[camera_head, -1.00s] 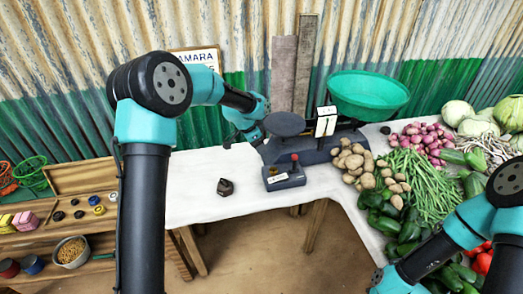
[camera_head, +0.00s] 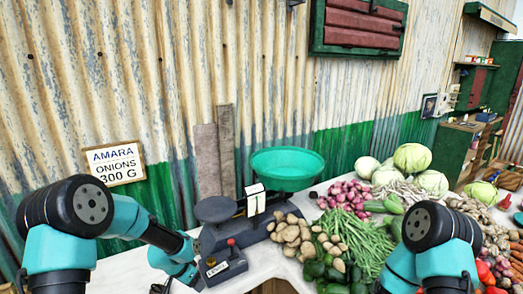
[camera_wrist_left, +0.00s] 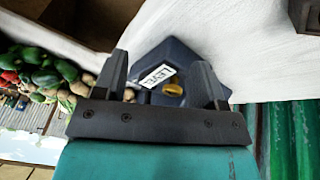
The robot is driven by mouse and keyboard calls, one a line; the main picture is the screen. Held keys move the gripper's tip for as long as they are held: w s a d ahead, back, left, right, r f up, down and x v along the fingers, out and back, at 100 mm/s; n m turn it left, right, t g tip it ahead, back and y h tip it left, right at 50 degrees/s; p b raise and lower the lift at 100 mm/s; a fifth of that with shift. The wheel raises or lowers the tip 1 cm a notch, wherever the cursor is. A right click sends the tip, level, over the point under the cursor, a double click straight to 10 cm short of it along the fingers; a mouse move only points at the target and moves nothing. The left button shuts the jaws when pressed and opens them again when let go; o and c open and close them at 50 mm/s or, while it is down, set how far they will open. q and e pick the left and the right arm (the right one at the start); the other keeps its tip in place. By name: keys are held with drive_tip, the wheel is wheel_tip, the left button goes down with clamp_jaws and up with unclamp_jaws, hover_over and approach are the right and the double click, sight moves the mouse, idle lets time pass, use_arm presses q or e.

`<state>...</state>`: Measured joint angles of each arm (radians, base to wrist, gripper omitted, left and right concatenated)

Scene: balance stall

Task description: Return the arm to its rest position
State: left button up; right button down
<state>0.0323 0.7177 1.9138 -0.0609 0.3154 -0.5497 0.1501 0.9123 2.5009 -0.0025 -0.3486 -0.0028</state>
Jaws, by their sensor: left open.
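My left arm (camera_head: 75,225) comes in from the lower left in the head view, bent at a dark elbow, its teal wrist beside the scale. My left gripper (camera_wrist_left: 162,85) is open and empty. In the wrist view a dark blue block (camera_wrist_left: 165,62) labelled "LEVEL" with a brass-coloured ring shows beyond and between the fingers. It looks like the small block with a red knob (camera_head: 222,266) in the head view. My right arm (camera_head: 430,245) is bent at the lower right, its gripper out of frame.
The scale has a dark plate (camera_head: 215,209) and a green pan (camera_head: 287,168). Potatoes (camera_head: 292,232), green beans (camera_head: 358,240), onions (camera_head: 343,196) and cabbages (camera_head: 412,157) cover the table to the right. A price sign (camera_head: 114,164) hangs on the corrugated wall.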

use_arm(q)
drive_tip(key=s+d+f+n, duration=0.1)
drive_tip(key=s+f+n, duration=0.3)
drive_tip(key=s+f, duration=0.3)
drive_tip(key=s+d+f+n+g, duration=0.1)
drive_tip(key=s+f+n, duration=0.3)
drive_tip(key=s, duration=1.4)
wheel_tip(320, 180, down, 3)
drive_tip(key=shift+s+f+g, duration=0.1)
drive_tip(key=shift+s+g, duration=0.2)
drive_tip(key=shift+d, duration=0.1)
idle(1.3)
